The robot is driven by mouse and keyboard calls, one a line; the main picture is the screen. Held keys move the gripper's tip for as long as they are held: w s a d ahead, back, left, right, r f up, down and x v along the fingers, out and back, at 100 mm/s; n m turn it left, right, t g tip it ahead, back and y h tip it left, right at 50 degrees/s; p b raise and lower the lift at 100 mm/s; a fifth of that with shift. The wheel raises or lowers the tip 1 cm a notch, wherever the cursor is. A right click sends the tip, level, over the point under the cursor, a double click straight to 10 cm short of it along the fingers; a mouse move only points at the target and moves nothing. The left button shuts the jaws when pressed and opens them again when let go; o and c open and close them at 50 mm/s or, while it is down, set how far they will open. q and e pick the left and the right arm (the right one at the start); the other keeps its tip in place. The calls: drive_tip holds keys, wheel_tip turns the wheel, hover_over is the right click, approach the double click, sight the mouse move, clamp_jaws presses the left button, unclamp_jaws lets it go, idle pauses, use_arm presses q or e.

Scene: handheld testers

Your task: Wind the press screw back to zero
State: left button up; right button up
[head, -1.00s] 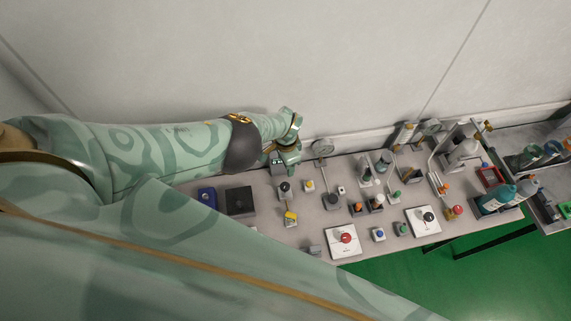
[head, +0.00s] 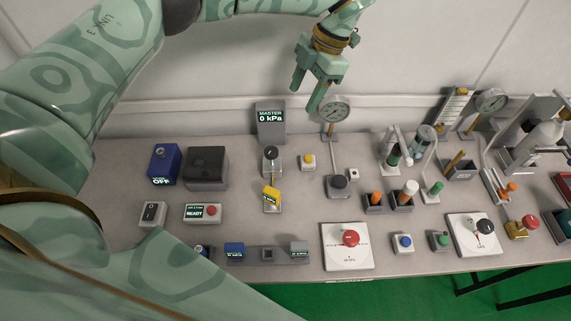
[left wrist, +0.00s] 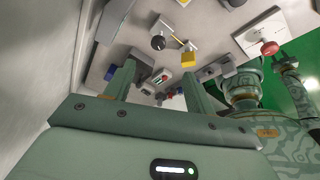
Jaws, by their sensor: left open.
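I cannot tell for sure which part is the press screw. A round red knob (head: 350,238) sits on a white dial plate (head: 334,258) at the bench's front; it also shows in the left wrist view (left wrist: 269,48). A black knob (head: 486,227) sits on a second white dial plate (head: 460,232) to the right. My left gripper (head: 303,98) is open and empty, fingers pointing down, above the bench's back between that display and the round gauge (head: 334,109).
A black-topped post (head: 270,153) and a yellow block (head: 271,194) stand before the display. A blue box (head: 164,164) and a dark box (head: 206,167) are at left. Stands and bottles crowd the right. The wall rises close behind the bench (head: 115,147).

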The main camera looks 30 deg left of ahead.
use_arm(q)
drive_tip(key=f+m, duration=0.1)
drive_tip(key=m+b, duration=0.1)
drive_tip(key=b, duration=0.4)
approach(272, 150)
drive_tip(key=x, duration=0.8)
drive_tip(key=shift+f, duration=0.2)
use_arm(e)
wheel_tip(272, 150, down, 6)
drive_tip(key=s, duration=0.2)
drive_tip(key=shift+d+g, duration=0.25)
drive_tip(key=shift+g, duration=0.05)
use_arm(q)
drive_tip(key=c, duration=1)
use_arm(e)
drive_tip(key=shift+r, duration=0.1)
